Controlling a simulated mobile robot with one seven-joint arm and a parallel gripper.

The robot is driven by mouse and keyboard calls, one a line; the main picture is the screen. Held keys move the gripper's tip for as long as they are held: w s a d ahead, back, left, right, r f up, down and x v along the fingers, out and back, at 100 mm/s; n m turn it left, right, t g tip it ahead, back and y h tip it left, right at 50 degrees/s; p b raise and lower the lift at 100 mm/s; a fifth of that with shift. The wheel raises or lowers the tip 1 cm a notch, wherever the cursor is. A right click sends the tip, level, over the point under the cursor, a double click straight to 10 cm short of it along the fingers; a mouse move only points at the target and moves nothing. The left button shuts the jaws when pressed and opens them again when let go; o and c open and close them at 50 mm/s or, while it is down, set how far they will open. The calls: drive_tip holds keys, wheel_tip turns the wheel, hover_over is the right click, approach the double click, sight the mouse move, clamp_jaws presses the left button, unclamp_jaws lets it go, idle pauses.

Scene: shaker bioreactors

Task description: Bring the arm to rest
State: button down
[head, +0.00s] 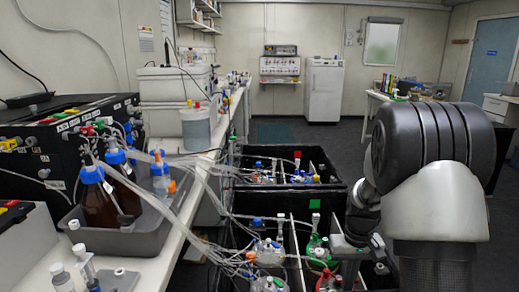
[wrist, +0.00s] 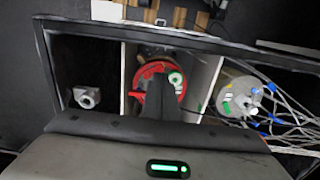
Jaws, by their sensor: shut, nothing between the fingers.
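My arm (head: 430,150) is folded at the right of the head view, above the near black box. In the wrist view my gripper (wrist: 165,98) shows as dark fingers close together, shut and empty. It points down over a vessel with a red ring (wrist: 143,72) in the middle compartment and hides part of it. I cannot tell the height between them. In the head view the gripper is mostly hidden behind my arm.
The near black box (head: 262,197) holds several vessels with tubes; a second black box (head: 338,184) lies behind it. Tubes (head: 195,190) run to the white bench (head: 165,262) at left, with brown bottles (head: 98,203). Open floor (head: 325,140) lies farther back.

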drive_tip(key=shift+r+p, duration=0.55)
drive_tip(key=shift+r, duration=0.45)
drive_tip(key=s+a+r+t, duration=0.1)
drive_tip(key=s+a+r, duration=0.25)
drive_tip(key=r, duration=0.45)
drive_tip(key=s+a+r+t, duration=0.2)
drive_tip(key=s+r, duration=0.2)
drive_tip(key=r, duration=0.4)
drive_tip(key=s+a+r+t, duration=0.1)
drive_tip(key=s+a+r, duration=0.15)
drive_tip(key=s, duration=0.45)
drive_tip(key=s+a+r+t, duration=0.2)
drive_tip(key=s+r, duration=0.2)
drive_tip(key=s, duration=0.4)
wheel_tip(320, 180, up, 20)
drive_tip(key=p, duration=1.9)
drive_tip(key=shift+w+f+p, duration=0.25)
drive_tip(key=shift+p, duration=0.05)
